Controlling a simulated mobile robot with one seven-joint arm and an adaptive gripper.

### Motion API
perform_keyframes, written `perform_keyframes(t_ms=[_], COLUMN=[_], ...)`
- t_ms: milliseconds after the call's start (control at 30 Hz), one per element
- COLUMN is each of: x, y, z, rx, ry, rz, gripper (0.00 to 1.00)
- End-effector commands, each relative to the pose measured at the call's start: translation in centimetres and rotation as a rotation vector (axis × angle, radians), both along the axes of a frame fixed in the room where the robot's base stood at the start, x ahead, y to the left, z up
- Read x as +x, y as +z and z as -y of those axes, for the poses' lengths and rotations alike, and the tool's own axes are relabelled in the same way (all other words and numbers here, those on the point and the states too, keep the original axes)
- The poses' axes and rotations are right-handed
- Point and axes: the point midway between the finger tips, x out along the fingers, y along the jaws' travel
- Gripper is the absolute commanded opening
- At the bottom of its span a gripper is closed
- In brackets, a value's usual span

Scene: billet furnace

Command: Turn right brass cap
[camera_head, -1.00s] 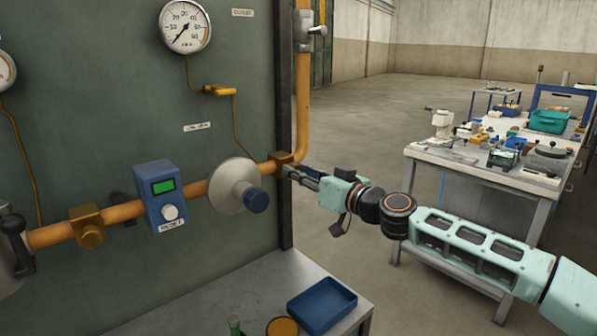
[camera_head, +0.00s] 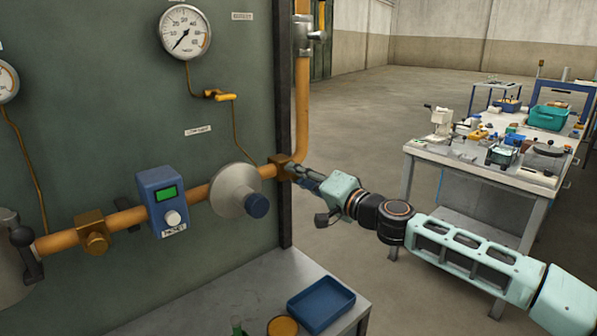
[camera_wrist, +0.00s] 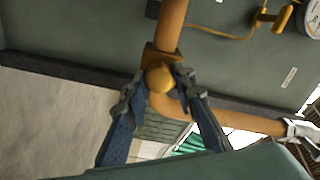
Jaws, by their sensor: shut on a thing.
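The right brass cap (camera_wrist: 159,79) is a round knob on a square brass block of the orange pipe, in the middle of the wrist view. In the head view the brass block (camera_head: 281,165) shows at the panel's right edge, and my gripper partly hides the cap. My gripper (camera_wrist: 156,88) has one blue-grey finger on each side of the cap and is shut on it. My gripper also shows in the head view (camera_head: 298,171), reaching in from the right.
Further left are a blue box with a green display (camera_head: 163,200) and another brass cap (camera_head: 95,243). A blue tray (camera_head: 321,305) lies on the bench below. A cluttered table (camera_head: 480,170) stands at right.

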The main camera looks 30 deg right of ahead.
Motion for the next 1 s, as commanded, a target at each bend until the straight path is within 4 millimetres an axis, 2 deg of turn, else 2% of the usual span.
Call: perform_keyframes(t_ms=[500,700,1000], x=[-0.01,-0.01,-0.01], y=[0.06,0.00,-0.12], z=[0.01,0.01,0.01], rx=[0.457,0.580,0.672], ry=[0.001,0.001,-0.001], rz=[-0.065,-0.082,-0.095], gripper=[0.00,0.00,0.00])
